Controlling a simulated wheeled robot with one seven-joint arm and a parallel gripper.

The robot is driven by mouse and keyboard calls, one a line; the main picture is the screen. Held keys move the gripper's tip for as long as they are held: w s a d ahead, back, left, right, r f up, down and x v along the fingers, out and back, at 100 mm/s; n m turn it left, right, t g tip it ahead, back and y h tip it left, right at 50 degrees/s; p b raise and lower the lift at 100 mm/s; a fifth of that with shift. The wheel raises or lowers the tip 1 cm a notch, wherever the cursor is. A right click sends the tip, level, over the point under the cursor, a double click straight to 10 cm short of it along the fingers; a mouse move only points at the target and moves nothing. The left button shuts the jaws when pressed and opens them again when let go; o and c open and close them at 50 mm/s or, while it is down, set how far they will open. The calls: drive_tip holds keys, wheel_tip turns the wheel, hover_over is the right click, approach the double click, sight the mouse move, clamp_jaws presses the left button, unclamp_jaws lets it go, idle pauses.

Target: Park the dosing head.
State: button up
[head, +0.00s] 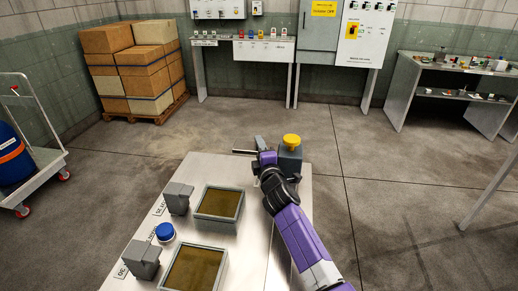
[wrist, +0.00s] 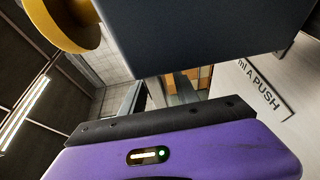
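A dark grey block with a round yellow knob (head: 291,141) on top stands at the far right corner of the metal table (head: 250,205) in the head view; I take it for the dosing head (head: 291,161), though no label confirms this. My purple gripper (head: 266,158) is close against its left side, and a thin rod sticks out to the left there. In the wrist view the block (wrist: 210,30) and yellow knob (wrist: 68,24) loom close above the purple gripper body. My fingertips are not clearly seen, so grip or contact cannot be told.
Two shallow trays with amber contents, grey blocks (head: 177,197) and a blue-capped jar (head: 165,231) stand on the table's left. Boxes on a pallet (head: 155,118), benches and a cart stand farther off; floor between is clear.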

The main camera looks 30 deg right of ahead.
drive_tip(key=p+v, duration=0.2)
drive_tip(key=v, duration=0.5)
drive_tip(key=shift+s, duration=0.4)
drive_tip(key=shift+a+f, duration=0.1)
